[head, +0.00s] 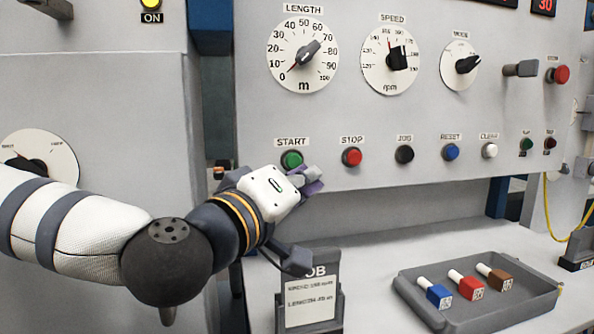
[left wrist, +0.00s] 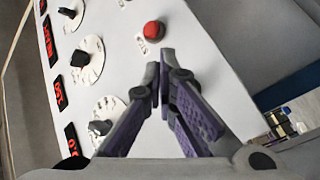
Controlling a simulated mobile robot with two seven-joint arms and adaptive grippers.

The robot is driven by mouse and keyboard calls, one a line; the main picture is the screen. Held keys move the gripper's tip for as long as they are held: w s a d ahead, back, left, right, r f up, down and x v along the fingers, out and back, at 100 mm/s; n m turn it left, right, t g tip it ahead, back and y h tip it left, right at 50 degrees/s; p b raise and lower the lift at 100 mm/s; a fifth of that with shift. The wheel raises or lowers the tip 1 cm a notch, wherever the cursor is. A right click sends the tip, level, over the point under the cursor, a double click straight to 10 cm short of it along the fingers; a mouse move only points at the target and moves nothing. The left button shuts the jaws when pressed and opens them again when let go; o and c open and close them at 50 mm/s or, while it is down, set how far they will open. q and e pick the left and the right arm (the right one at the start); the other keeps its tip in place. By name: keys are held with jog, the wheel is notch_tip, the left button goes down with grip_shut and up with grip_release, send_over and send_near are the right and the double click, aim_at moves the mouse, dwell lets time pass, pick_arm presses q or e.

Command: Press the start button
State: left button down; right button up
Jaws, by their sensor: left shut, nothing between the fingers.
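The green start button (head: 291,160) sits under the START label on the grey control panel (head: 350,120). In the head view my left gripper (head: 312,182) is just below and to the right of the button in the picture. Its purple-padded fingers are shut and empty. In the left wrist view the shut fingertips (left wrist: 160,68) point at the panel, below the red stop button (left wrist: 154,30). The start button cannot be made out there. Whether the fingertips touch the panel cannot be told. My right gripper is not in view.
The red stop button (head: 352,157) is right of start, then several more buttons in that row. Dials (head: 303,55) are above. Below, a job card stand (head: 309,300) and a grey tray (head: 540,304) with blue, red and brown pieces stand on the ledge.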

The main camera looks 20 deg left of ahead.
aim_at(293, 161)
pick_arm(q)
jog(key=shift+w+a, duration=0.8)
jog(key=shift+w, duration=0.35)
dwell(0.6)
jog(key=shift+w+a+p, duration=0.2)
jog(key=shift+w+p, duration=0.1)
jog(key=shift+p, duration=0.05)
